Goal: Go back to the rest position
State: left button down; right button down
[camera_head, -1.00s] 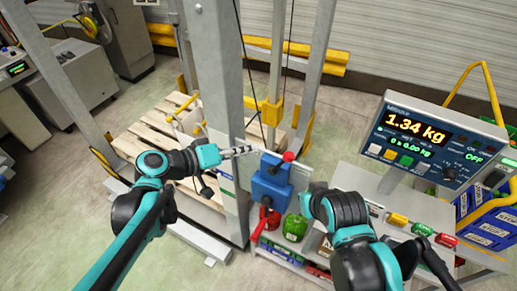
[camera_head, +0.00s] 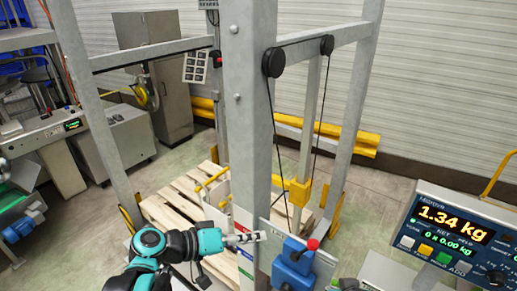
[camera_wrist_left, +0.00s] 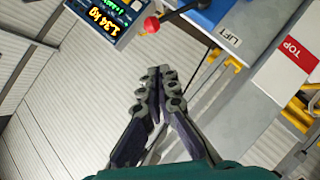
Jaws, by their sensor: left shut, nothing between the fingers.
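My left gripper (camera_head: 258,236) is at the bottom middle of the head view, pointing right in front of the grey post (camera_head: 250,120). In the left wrist view its two dark fingers (camera_wrist_left: 159,72) meet at the tips, with nothing between them. The blue box with a red knob (camera_head: 293,262) is just right of the fingertips in the head view. A gap or contact between them is hard to judge. My right gripper is not in view.
The scale display (camera_head: 447,228), reading 1.34 kg, stands at the lower right. A wooden pallet (camera_head: 180,208) lies behind the left arm within the grey frame. A yellow barrier (camera_head: 345,142) runs along the back wall. Open floor (camera_head: 85,220) shows on the left.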

pick_arm(q)
jog(key=s+a+f+y+b, duration=0.3)
jog(key=f+b, duration=0.4)
jog(key=f, duration=0.4)
jog(key=s+a+f+n+y+b, duration=0.1)
jog(key=a+f+y+b, duration=0.4)
jog(key=f, duration=0.6)
jog(key=s+a+f+t+y+b, duration=0.1)
jog(key=s+a+f+y+b, duration=0.3)
jog(key=a+f+b, duration=0.4)
notch_tip(320, 180, down, 4)
jog(key=b, duration=0.3)
jog(key=shift+s, duration=0.35)
jog(key=shift+a, duration=0.1)
